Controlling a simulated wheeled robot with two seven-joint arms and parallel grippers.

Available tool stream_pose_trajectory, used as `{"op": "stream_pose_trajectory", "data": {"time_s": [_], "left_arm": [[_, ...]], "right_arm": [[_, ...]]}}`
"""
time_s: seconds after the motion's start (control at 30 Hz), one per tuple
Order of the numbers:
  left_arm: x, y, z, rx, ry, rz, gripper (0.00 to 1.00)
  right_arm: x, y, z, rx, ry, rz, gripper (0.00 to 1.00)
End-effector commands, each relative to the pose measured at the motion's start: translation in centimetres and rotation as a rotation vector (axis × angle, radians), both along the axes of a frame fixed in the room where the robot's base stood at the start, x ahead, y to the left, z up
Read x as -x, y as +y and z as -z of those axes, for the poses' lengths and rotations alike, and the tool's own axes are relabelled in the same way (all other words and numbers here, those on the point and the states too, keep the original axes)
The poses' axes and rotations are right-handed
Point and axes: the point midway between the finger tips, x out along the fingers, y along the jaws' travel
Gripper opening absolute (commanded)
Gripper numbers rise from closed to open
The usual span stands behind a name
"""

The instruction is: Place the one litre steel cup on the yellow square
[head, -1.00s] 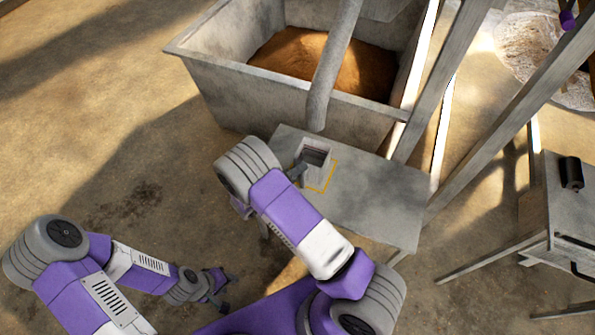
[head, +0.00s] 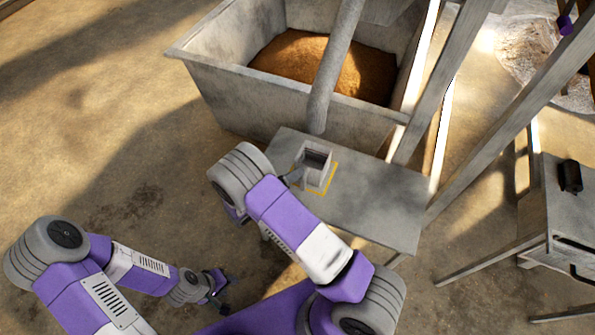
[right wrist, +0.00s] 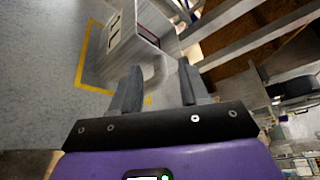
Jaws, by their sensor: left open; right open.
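The one litre steel cup (head: 317,172), grey and box-like with an open top, stands upright on the small grey table. My left gripper (head: 219,292) is open, empty and low, away from the table.
The grey table (head: 375,205) is bare right of the cup. Behind it stands a large trough (head: 215,90) holding brown grain (head: 330,65). A pipe (head: 333,75) slants down near the cup, and slanted beams (head: 505,130) stand at right.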

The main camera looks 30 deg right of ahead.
Motion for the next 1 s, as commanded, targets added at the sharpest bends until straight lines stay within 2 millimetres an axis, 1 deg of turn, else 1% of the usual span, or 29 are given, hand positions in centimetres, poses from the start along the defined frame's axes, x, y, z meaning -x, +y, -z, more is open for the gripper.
{"op": "stream_pose_trajectory", "data": {"time_s": [0.03, 0.2, 0.3, 0.4, 0.53, 0.57, 0.63, 0.67, 0.77, 0.8, 0.83, 0.87, 0.9, 0.97, 1.0], "left_arm": [[0.0, 0.0, -0.5, 0.0, 0.0, 0.0, 0.42], [0.0, 0.0, -1.4, 0.0, 0.0, 0.0, 0.42], [0.0, 0.0, -1.7, 0.0, 0.0, 0.0, 0.42], [0.0, 0.0, -1.9, 0.0, 0.0, 0.0, 0.42], [0.0, 0.0, -2.0, 0.0, 0.0, 0.0, 0.42], [0.0, 0.0, -2.1, 0.0, 0.0, 0.0, 0.42], [0.0, 0.0, -2.1, 0.0, 0.0, 0.0, 0.42], [0.0, 0.0, -2.0, 0.0, 0.0, 0.0, 0.42], [0.0, 0.0, -2.0, 0.0, 0.0, 0.0, 0.42], [0.0, 0.0, -2.0, 0.0, 0.0, 0.0, 0.42], [0.0, 0.0, -2.0, 0.0, 0.0, 0.0, 0.42], [0.0, 0.0, -2.0, 0.0, 0.0, 0.0, 0.42], [0.0, 0.0, -2.0, 0.0, 0.0, 0.0, 0.42], [0.0, 0.0, -2.0, 0.0, 0.0, 0.0, 0.42], [0.0, 0.0, -2.0, 0.0, 0.0, 0.0, 0.42]], "right_arm": [[0.3, 1.3, -0.5, -0.001, 0.0, -0.006, 0.45], [1.4, 4.7, -1.3, -0.001, -0.002, -0.005, 0.45], [2.0, 6.4, -1.7, 0.0, -0.001, -0.004, 0.45], [2.4, 7.7, -2.0, -0.001, -0.001, -0.002, 0.45], [2.9, 8.4, -1.9, -0.008, 0.002, 0.007, 0.45], [3.2, 8.3, -1.7, -0.022, 0.003, 0.02, 0.45], [4.4, 7.5, -0.3, -0.087, 0.011, 0.081, 0.45], [5.3, 7.0, 0.6, -0.131, 0.014, 0.124, 0.45], [9.7, 5.4, 4.5, -0.335, 0.004, 0.354, 0.45], [12.1, 5.2, 6.1, -0.43, -0.014, 0.48, 0.45], [13.8, 5.4, 7.2, -0.5, -0.036, 0.586, 0.45], [15.5, 5.7, 8.2, -0.566, -0.062, 0.697, 0.45], [17.6, 6.4, 9.3, -0.647, -0.106, 0.85, 0.45], [20.2, 7.9, 10.4, -0.747, -0.188, 1.087, 0.45], [21.5, 9.1, 10.9, -0.801, -0.253, 1.251, 0.45]]}}
